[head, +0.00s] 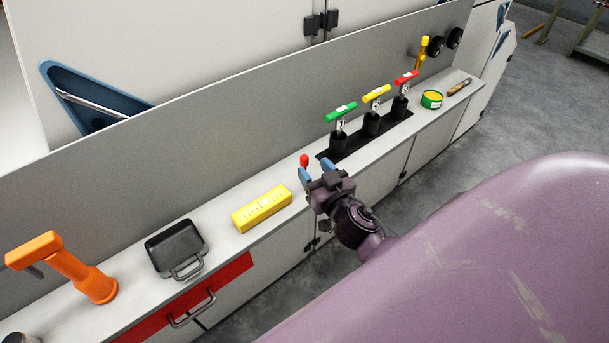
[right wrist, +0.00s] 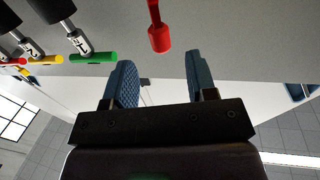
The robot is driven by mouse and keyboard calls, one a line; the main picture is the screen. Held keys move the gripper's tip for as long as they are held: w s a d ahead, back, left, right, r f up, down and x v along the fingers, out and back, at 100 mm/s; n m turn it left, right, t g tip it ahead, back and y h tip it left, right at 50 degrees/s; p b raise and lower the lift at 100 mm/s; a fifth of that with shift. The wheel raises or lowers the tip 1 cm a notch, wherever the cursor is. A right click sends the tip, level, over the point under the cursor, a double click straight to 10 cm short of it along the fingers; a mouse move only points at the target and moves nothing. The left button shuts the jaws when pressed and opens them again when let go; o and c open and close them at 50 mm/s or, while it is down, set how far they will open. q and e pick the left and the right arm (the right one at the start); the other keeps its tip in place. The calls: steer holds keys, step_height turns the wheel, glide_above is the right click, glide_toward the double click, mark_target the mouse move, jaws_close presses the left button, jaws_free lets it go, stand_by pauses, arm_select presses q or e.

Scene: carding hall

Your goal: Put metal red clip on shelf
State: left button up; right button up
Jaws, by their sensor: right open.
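A small red piece, which looks like the metal red clip (head: 304,160), is at the grey shelf (head: 221,236), just past my right gripper's fingertips in the head view. In the right wrist view the red clip (right wrist: 160,38) shows a thick end and a thinner stem cut off by the top edge. My right gripper (head: 316,168) is open with blue finger pads. In the right wrist view the gripper (right wrist: 159,62) has the clip beyond and between its fingertips, with nothing held. Whether the clip rests on the shelf is unclear. My left gripper is not in view.
Green (head: 340,112), yellow (head: 376,93) and red (head: 406,78) T-handles stand right of the gripper. A yellow block (head: 262,209), black tray (head: 176,249) and orange tool (head: 62,265) are to the left. A green-and-yellow tape roll (head: 432,99) lies farther right. A grey panel (head: 200,150) backs the shelf.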

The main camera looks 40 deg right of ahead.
mark_target(307, 159)
steer(key=w, duration=0.2)
steer(key=w+p, duration=0.1)
steer(key=w, duration=0.1)
steer(key=shift+d+r, duration=0.15)
steer(key=shift+r, duration=0.1)
steer(key=shift+w, duration=0.6)
steer(key=shift+d, duration=0.1)
jaws_close()
